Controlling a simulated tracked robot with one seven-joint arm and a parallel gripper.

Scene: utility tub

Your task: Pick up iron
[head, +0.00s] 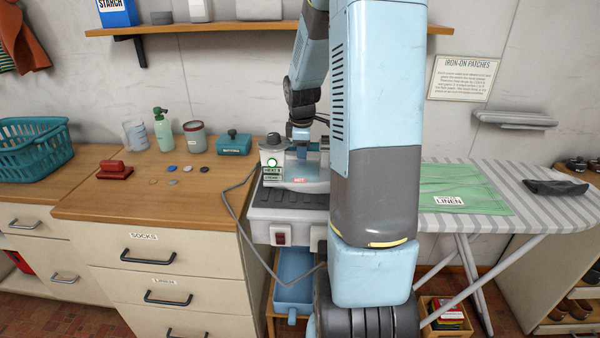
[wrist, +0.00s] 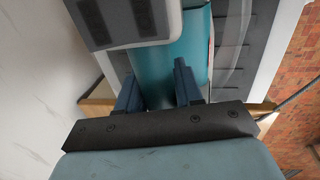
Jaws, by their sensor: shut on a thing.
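The iron (head: 308,172) sits on a grey ridged steam station beside the ironing board, partly hidden behind my arm in the head view. In the wrist view its teal body (wrist: 187,50) lies between and beyond my fingers. My gripper (wrist: 157,82) is shut on the iron, one blue finger on each side. In the head view my gripper (head: 300,146) comes down on it from above. The iron appears to be still at the station; I cannot tell whether it is touching it.
The grey station (head: 287,212) has a green light and a red switch; a grey cord (head: 226,205) loops in front of it. The striped ironing board (head: 480,180) carries a green cloth.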

